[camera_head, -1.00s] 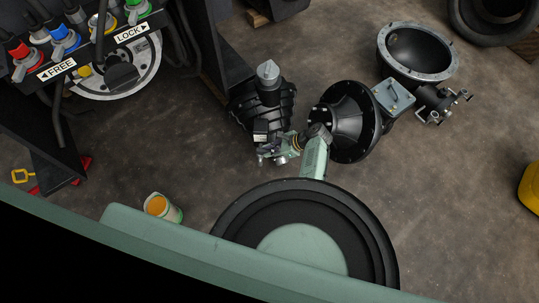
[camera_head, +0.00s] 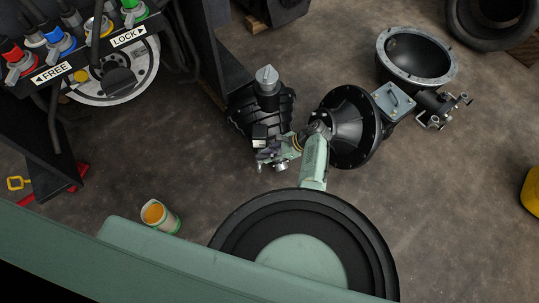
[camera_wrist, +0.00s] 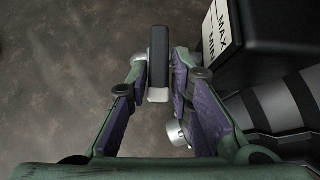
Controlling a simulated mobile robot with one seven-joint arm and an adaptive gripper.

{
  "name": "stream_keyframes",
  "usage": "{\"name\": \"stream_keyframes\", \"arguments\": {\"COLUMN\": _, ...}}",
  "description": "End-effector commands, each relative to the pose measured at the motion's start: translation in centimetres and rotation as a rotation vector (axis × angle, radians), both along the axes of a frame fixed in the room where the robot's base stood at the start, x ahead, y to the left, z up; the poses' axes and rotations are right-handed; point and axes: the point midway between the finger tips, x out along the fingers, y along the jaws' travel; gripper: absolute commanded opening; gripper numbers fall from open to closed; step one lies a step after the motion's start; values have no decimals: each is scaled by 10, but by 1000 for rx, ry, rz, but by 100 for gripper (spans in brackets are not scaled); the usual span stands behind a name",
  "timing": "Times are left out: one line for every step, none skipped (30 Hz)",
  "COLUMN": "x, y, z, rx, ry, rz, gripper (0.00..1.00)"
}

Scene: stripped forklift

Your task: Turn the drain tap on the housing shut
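The drain tap shows in the wrist view as a black lever (camera_wrist: 159,55) with a pale lower end, standing upright in the picture. My gripper (camera_wrist: 160,65) has one finger on either side of this lever. A narrow gap seems to show beside it, so the fingers look open and not clamped. A silver round fitting (camera_wrist: 177,133) lies beside the right finger. In the head view my gripper (camera_head: 279,159) is low against the black ribbed housing (camera_head: 270,105); the tap is too small and hidden there to make out.
A black box marked MAX and MIN (camera_wrist: 270,35) stands close to the right finger. A lever panel (camera_head: 85,55) and dark upright frame stand at left. A tin (camera_head: 160,216) is on the floor, with a hollow bell-shaped part (camera_head: 416,56) at upper right.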

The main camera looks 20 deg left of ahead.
Motion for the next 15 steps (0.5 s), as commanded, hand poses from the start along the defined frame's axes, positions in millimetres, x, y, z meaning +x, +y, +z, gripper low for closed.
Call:
{"name": "stream_keyframes", "arguments": {"x": 0, "y": 0, "z": 0, "rx": 1, "ry": 0, "rz": 0, "gripper": 26}}
{"name": "stream_keyframes", "arguments": {"x": 0, "y": 0, "z": 0, "rx": 1, "ry": 1, "rz": -1, "gripper": 28}}
{"name": "stream_keyframes", "arguments": {"x": 0, "y": 0, "z": 0, "rx": 1, "ry": 1, "rz": -1, "gripper": 30}}
{"name": "stream_keyframes", "arguments": {"x": 0, "y": 0, "z": 0, "rx": 1, "ry": 1, "rz": -1, "gripper": 32}}
{"name": "stream_keyframes", "arguments": {"x": 0, "y": 0, "z": 0, "rx": 1, "ry": 1, "rz": -1, "gripper": 34}}
{"name": "stream_keyframes", "arguments": {"x": 0, "y": 0, "z": 0, "rx": 1, "ry": 2, "rz": 0, "gripper": 35}}
{"name": "stream_keyframes", "arguments": {"x": 0, "y": 0, "z": 0, "rx": 0, "ry": 2, "rz": -1, "gripper": 35}}
{"name": "stream_keyframes", "arguments": {"x": 0, "y": 0, "z": 0, "rx": 1, "ry": 3, "rz": -1, "gripper": 35}}
{"name": "stream_keyframes", "arguments": {"x": 0, "y": 0, "z": 0, "rx": 1, "ry": 3, "rz": -1, "gripper": 35}}
{"name": "stream_keyframes", "arguments": {"x": 0, "y": 0, "z": 0, "rx": 1, "ry": 3, "rz": -1, "gripper": 35}}
{"name": "stream_keyframes", "arguments": {"x": 0, "y": 0, "z": 0, "rx": 1, "ry": 3, "rz": -1, "gripper": 35}}
{"name": "stream_keyframes", "arguments": {"x": 0, "y": 0, "z": 0, "rx": 1, "ry": 3, "rz": -1, "gripper": 35}}
{"name": "stream_keyframes", "arguments": {"x": 0, "y": 0, "z": 1, "rx": 1, "ry": 3, "rz": -1, "gripper": 35}}
{"name": "stream_keyframes", "arguments": {"x": 0, "y": -1, "z": 1, "rx": 1, "ry": 3, "rz": -1, "gripper": 35}}
{"name": "stream_keyframes", "arguments": {"x": 0, "y": -2, "z": 2, "rx": 2, "ry": 2, "rz": -1, "gripper": 35}}
